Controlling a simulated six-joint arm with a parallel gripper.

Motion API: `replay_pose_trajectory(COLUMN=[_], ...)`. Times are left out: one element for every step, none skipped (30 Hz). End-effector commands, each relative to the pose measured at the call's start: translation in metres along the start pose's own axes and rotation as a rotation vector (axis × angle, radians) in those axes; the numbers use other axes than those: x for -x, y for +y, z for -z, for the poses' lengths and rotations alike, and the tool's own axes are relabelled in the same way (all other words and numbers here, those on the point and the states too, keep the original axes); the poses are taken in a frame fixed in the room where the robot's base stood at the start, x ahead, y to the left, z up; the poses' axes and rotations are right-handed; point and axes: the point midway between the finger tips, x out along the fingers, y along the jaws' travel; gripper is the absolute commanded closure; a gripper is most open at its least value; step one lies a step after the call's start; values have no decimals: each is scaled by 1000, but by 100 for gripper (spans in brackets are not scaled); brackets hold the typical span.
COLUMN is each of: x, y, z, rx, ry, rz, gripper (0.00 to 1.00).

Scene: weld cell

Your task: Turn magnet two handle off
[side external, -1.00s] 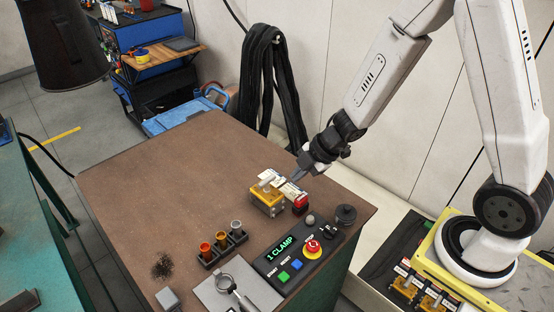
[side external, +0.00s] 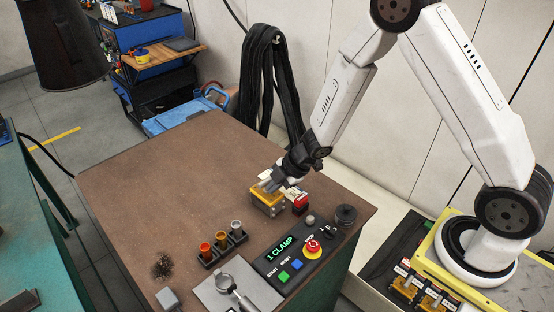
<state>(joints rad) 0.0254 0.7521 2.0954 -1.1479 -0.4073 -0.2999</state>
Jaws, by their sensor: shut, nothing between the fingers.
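A yellow magnet block (side external: 266,206) and a red magnet block (side external: 300,206) stand side by side near the right part of the brown table. Each has a white label on top; I cannot read which is magnet two. My gripper (side external: 266,187) is shut and empty, its fingertips at the top of the yellow block. The gripper hides most of the yellow block's top and handle. Whether the fingers touch the handle, I cannot tell. The red block is just right of the gripper.
A control box (side external: 288,258) reading "1 CLAMP", with buttons and a red stop knob, sits in front of the magnets. A rack of small cups (side external: 221,243) is to the left. A black round part (side external: 346,215) stands at the right. The table's (side external: 180,190) left and back are clear.

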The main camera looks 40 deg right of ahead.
Motion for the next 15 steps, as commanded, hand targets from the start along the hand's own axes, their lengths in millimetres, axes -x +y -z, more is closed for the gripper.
replay_pose_trajectory(x=[-2, -4, -5, -5, -6, -7, -7, -7, -8, -8, -8, -8, -8, -8, -8], y=[3, 4, 6, 7, 8, 9, 10, 10, 11, 11, 11, 11, 11, 11, 11], z=[0, -1, -1, -1, -1, -1, -1, -1, -1, -1, -1, -1, -1, -1, -1], rx=[2, 1, 1, 1, 1, 1, 1, 1, 0, 0, 0, 0, 0, 0, 0], ry=[-1, -1, -1, -1, -1, -2, -2, -2, -2, -2, -2, -2, -2, -2, -2], rz=[1, 0, 0, 1, 1, 1, 1, 1, 1, 1, 1, 1, 1, 1, 1], gripper=[100, 100, 100, 100, 100, 100, 100, 100, 100, 100, 100, 100, 100, 100, 100])
